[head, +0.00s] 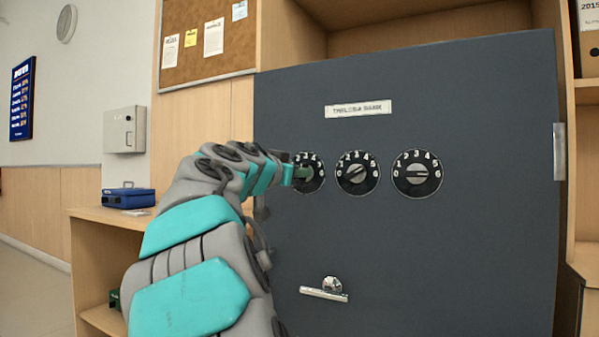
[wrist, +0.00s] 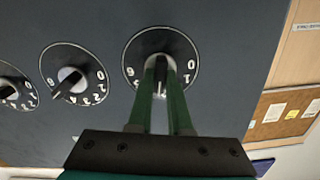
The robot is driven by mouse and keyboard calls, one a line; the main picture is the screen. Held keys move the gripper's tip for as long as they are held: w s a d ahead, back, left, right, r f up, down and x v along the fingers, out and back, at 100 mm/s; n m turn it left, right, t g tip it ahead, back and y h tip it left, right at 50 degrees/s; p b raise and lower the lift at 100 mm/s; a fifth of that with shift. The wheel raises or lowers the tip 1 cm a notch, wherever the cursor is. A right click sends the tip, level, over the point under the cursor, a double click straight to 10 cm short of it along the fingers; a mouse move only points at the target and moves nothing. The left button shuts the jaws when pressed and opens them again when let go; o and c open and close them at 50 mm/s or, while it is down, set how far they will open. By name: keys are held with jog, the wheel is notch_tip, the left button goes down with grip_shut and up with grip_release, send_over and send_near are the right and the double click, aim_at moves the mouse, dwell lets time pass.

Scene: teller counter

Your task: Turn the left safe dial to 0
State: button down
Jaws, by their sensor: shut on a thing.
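The left safe dial (head: 311,172) is a round black dial with white numbers, the leftmost of three on the dark grey safe door (head: 420,260). My gripper (head: 300,173) reaches it from the left and covers part of its face. In the wrist view the left dial (wrist: 181,47) is at the upper right, with 0, 1 and 6 readable near its rim. The green fingers of my gripper (wrist: 160,80) are shut on its central knob from both sides. The number its pointer stands at is hidden by the fingers.
The middle dial (head: 357,173) and right dial (head: 417,174) are close by on the right. A metal handle (head: 325,290) sticks out lower on the door. A blue cash box (head: 128,197) stands on the wooden counter at left.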

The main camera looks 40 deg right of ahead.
jog(key=n+p, duration=0.4)
jog(key=n, duration=0.2)
jog(key=n+p, duration=0.5)
jog(key=n, duration=0.2)
jog(key=n+p, duration=0.5)
jog(key=n, duration=0.2)
jog(key=shift+w+a+f, duration=0.1)
jog(key=shift+w+f, duration=0.1)
jog(key=shift+w, duration=0.1)
jog(key=shift+f+n+p, duration=0.1)
jog(key=shift+n+p, duration=0.2)
jog(key=shift+n, duration=0.1)
jog(key=c, duration=0.8)
grip_release()
jog(key=shift+c, duration=0.2)
jog(key=v, duration=0.8)
jog(key=shift+b, duration=0.35)
